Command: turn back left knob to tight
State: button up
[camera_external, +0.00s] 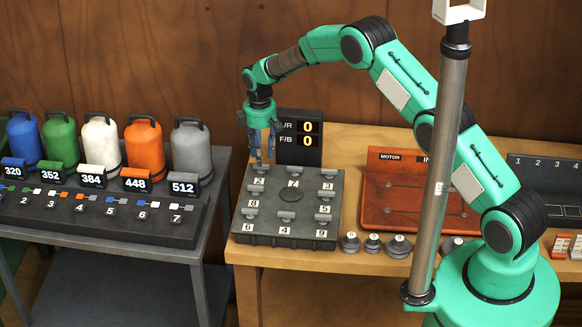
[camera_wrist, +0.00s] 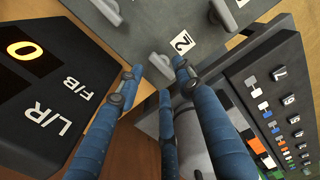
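A dark grey plate (camera_external: 290,238) carries several grey bar-shaped knobs with white number labels. Its back left knob (camera_external: 261,168) is beside the label 2 (camera_external: 262,181). My gripper (camera_external: 264,160) points down just above this knob. In the wrist view, the blue fingers of my gripper (camera_wrist: 157,78) are spread apart. The knob (camera_wrist: 160,65) shows between their tips, beside the label 2 (camera_wrist: 182,42). I see nothing held, and cannot tell whether any finger touches the knob.
A black display (camera_external: 299,137) reading L/R 0 and F/B 0 stands right behind the plate, close to my gripper. A red-brown motor board (camera_external: 405,190) lies to the right. Several coloured canisters (camera_external: 100,145) stand on the grey table at left. Several round weights (camera_external: 372,243) line the front.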

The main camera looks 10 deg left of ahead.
jog(key=shift+f, duration=1.45)
grip_shut()
